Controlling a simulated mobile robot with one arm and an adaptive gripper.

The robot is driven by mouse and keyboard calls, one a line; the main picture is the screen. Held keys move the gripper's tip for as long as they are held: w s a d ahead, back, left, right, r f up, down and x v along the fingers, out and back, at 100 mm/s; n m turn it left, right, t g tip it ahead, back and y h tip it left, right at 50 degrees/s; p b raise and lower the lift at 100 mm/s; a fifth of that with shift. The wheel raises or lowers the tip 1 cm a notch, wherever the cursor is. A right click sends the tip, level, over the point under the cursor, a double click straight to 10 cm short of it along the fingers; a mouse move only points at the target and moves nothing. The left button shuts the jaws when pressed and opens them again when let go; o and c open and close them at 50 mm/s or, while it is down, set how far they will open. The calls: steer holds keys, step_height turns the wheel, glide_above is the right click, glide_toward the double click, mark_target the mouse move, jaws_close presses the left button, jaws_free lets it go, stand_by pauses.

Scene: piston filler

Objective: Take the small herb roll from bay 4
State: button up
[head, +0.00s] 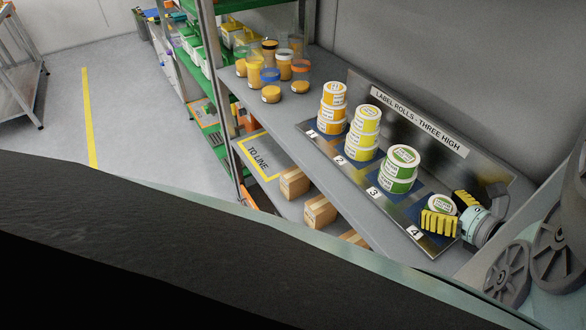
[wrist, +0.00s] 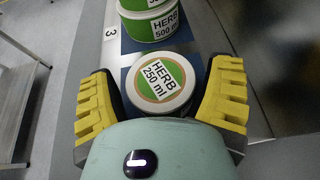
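The small herb roll (wrist: 160,84), white with a green label reading HERB 250 ml, sits at bay 4 of the label-roll rack. In the head view the herb roll (head: 441,203) shows partly behind a yellow finger. My gripper (wrist: 161,98) has its yellow ribbed fingers on either side of the roll, with narrow gaps visible in the wrist view. It looks open around the roll, not closed on it. In the head view my gripper (head: 452,210) reaches in from the right, beside the bay 4 label (head: 414,232).
Stacked larger herb rolls (head: 401,168) stand in bay 3, close beside; the wrist view shows one marked 500 ml (wrist: 152,27). Yellow rolls (head: 364,132) fill bay 2 and orange rolls (head: 332,108) bay 1. The rack's back plate (head: 425,128) rises behind. Jars (head: 271,75) stand farther left.

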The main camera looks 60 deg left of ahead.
steer(key=c, duration=0.9)
steer(key=shift+c, duration=0.3)
steer(key=shift+r, duration=0.15)
